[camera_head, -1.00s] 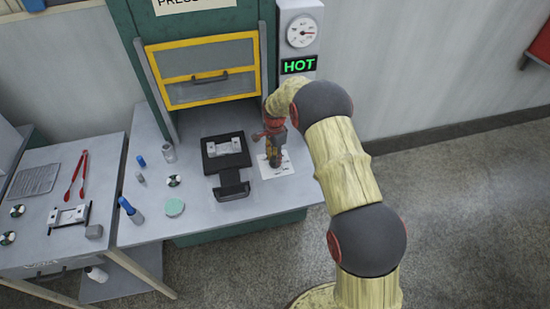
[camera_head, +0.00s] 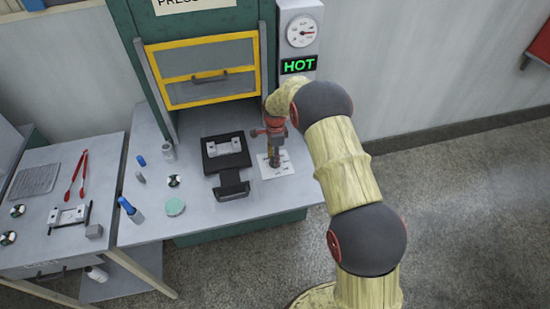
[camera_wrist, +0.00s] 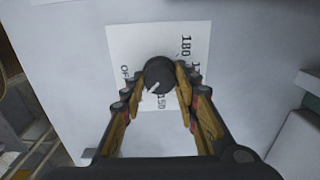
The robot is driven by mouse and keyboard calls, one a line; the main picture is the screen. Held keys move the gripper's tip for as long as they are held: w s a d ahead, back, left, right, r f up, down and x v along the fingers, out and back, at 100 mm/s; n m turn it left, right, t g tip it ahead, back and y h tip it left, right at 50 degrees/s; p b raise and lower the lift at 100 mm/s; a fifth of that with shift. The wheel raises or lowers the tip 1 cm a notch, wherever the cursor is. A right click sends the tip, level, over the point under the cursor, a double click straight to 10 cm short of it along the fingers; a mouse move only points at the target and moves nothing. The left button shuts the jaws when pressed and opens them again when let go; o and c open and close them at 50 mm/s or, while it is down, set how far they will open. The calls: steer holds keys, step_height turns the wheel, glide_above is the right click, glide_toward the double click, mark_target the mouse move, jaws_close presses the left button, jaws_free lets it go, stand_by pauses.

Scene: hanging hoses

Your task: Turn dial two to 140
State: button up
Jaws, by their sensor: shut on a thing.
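A round black knob (camera_wrist: 160,70) with a white pointer mark sits on a white printed card (camera_wrist: 204,38) in the wrist view. The pointer faces down and to the left in that view, between the partly covered "OFF" print and the "150" print. "180" is readable at the upper right; other print is partly hidden. My gripper (camera_wrist: 159,79) is shut on the knob, with a finger on each side. In the head view my gripper (camera_head: 274,150) points down over the card (camera_head: 279,171), which lies at the right end of the press bench, and the knob is hard to make out.
The green press with a yellow-framed guard (camera_head: 205,97) stands behind. A black plate fixture (camera_head: 226,153) lies just left of the card. A gauge (camera_head: 301,31) and a lit "HOT" sign (camera_head: 298,66) are behind my arm. Red tongs (camera_head: 76,176) lie on the left table.

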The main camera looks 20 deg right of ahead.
steer(key=o, duration=1.2)
steer(key=shift+c, duration=0.2)
step_height(320, 180, up, 12)
